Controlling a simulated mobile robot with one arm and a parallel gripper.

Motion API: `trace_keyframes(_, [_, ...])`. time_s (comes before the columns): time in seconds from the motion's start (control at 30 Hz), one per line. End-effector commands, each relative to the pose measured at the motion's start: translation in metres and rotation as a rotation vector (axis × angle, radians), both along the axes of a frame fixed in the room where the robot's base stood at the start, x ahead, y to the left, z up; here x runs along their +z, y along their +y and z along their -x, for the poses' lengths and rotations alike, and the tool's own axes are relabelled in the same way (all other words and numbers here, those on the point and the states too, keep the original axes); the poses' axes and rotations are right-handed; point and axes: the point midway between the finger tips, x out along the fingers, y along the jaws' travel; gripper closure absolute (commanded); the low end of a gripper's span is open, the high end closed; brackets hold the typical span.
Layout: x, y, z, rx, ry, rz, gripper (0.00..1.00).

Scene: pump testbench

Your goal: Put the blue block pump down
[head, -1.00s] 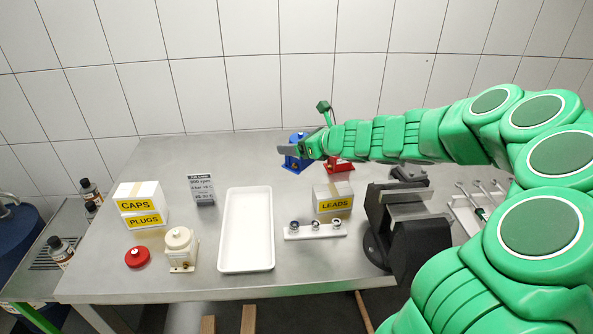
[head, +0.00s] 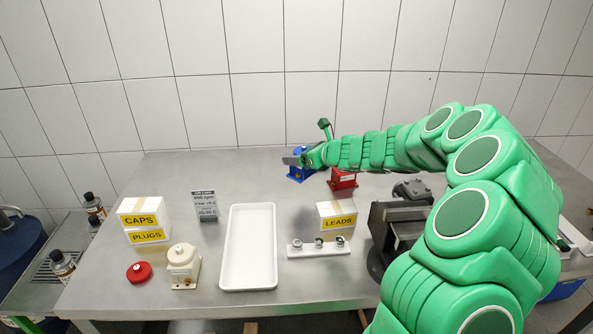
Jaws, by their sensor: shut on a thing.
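The blue block pump (head: 297,174) is at the back of the grey metal bench (head: 180,232), just left of a red pump (head: 342,180). My gripper (head: 295,160) is at the upper part of the blue pump, shut on it. The gripper and wrist cover part of the pump's top and right side. The pump looks upright. Its base appears at bench level, but I cannot tell whether it touches the surface.
An empty white tray (head: 232,283) stands in front. A LEADS box (head: 338,209), a strip with several round fittings (head: 318,252) and a black vise (head: 397,229) are right of it. CAPS and PLUGS boxes (head: 144,205), a cream pump (head: 184,264) and a sign (head: 204,205) are left.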

Motion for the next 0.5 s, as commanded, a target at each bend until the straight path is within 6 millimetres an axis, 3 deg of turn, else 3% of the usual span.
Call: trace_keyframes(0.5, [-0.045,0.005,-0.040,0.001,0.001,0.000,0.80])
